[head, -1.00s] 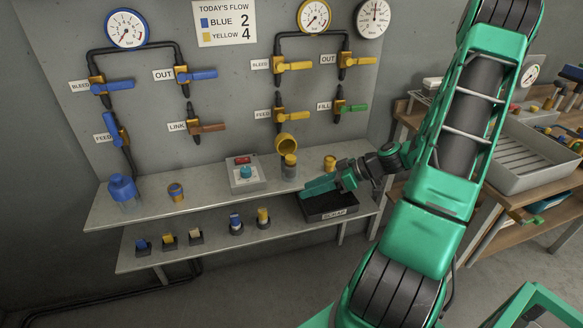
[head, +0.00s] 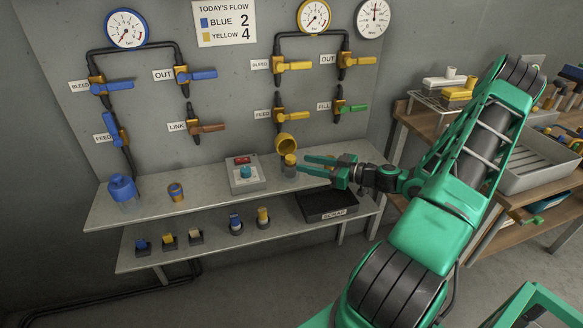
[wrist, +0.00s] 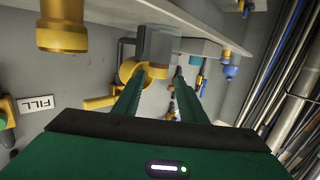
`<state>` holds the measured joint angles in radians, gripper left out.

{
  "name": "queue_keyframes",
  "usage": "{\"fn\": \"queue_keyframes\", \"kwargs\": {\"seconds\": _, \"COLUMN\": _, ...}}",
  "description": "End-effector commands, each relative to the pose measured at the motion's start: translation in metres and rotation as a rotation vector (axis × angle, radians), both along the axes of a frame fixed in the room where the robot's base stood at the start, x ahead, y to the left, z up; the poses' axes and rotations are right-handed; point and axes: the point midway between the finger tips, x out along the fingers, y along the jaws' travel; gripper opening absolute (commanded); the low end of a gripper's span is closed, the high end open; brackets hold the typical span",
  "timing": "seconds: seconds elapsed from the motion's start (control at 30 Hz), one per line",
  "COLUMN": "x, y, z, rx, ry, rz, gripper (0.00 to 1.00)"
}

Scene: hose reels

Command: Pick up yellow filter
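A grey, cup-like canister with a yellow piece at its top (head: 290,160) stands on the upper shelf. I cannot tell if this yellow piece is the filter. My gripper (head: 303,164) is open and empty, reaching left above the shelf, its fingertips close to the canister's right side. In the wrist view the canister (wrist: 160,45) appears beyond the fingertips, with yellow showing below it. Other yellow-topped pieces stand on the lower shelf: a yellow block (head: 168,241) in a dark holder and a yellow-and-white cartridge (head: 263,214) in a round holder.
A yellow bowl (head: 286,144) hangs open just above the canister. A control box (head: 244,176) stands left of it. A black SCRAP tray (head: 328,204) is below my gripper. A yellow fitting (wrist: 62,25) is close at left in the wrist view. Valve handles line the wall.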

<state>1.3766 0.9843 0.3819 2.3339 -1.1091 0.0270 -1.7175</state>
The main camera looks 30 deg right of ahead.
Motion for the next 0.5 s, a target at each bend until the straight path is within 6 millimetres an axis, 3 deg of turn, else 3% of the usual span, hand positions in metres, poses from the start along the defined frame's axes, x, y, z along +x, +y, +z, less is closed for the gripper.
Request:
{"fn": "queue_keyframes", "kwargs": {"seconds": 0.17, "x": 0.009, "y": 0.005, "z": -0.001, "rx": 0.000, "ry": -0.001, "rz": 0.003, "gripper": 0.38}}
{"fn": "queue_keyframes", "kwargs": {"seconds": 0.5, "x": 0.046, "y": 0.023, "z": -0.005, "rx": 0.000, "ry": 0.000, "rz": 0.002, "gripper": 0.38}}
